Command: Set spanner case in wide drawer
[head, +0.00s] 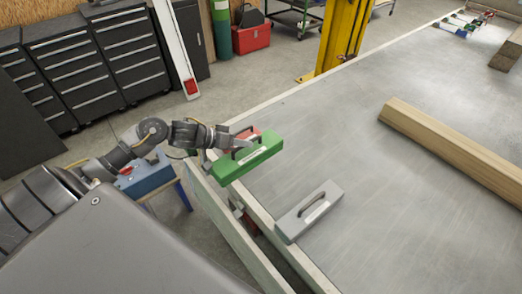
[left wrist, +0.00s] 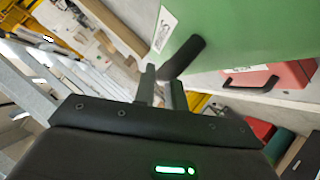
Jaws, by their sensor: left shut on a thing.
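A long green case (head: 250,160) with a pale label is at the trailer's near left edge. My left gripper (head: 232,150) is shut on its dark handle, which shows between the fingers (left wrist: 162,86) in the left wrist view. The green case (left wrist: 225,35) fills the top there. The head view does not clearly show whether it touches the bed. I cannot read which case is the spanner case. Dark cabinets with several drawers (head: 130,50) stand at the upper left, and their drawers look closed. My right gripper is not in view.
A red case (head: 244,137) lies partly hidden behind the green one. A grey case (head: 309,211) lies on the trailer bed (head: 400,230). A wooden beam (head: 450,145) lies to the right. A blue box (head: 146,178) stands on a stand beside my left arm. A raised side board edges the bed.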

